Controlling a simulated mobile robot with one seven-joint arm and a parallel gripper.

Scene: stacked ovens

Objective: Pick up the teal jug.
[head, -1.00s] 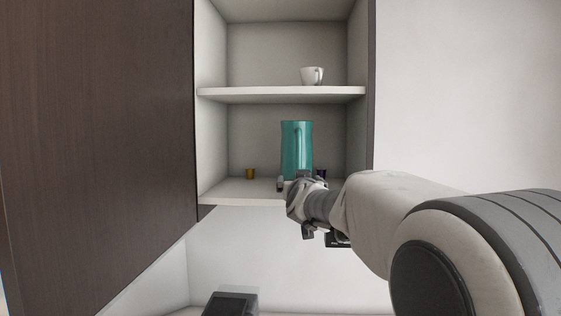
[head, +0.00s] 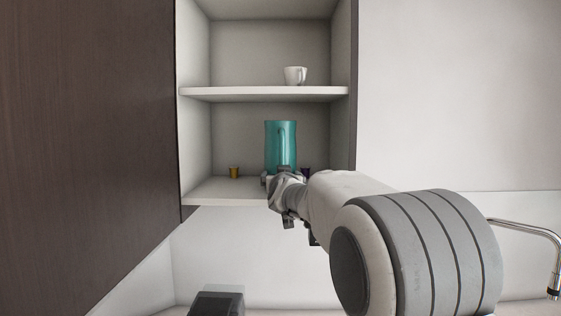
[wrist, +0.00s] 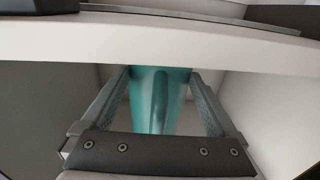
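The teal jug (head: 281,145) stands upright on the lower shelf of the cabinet, its handle facing me. My gripper (head: 280,172) is at the front of that shelf, at the jug's lower part in the head view. In the wrist view the gripper (wrist: 160,85) is open, with one finger on each side of the jug (wrist: 158,100) and its handle between them. A gap shows beside the jug near the fingers; whether either finger touches it I cannot tell. My wrist hides the jug's base in the head view.
A white cup (head: 295,76) stands on the upper shelf (head: 262,94). A dark cabinet door (head: 85,130) stands at the left.

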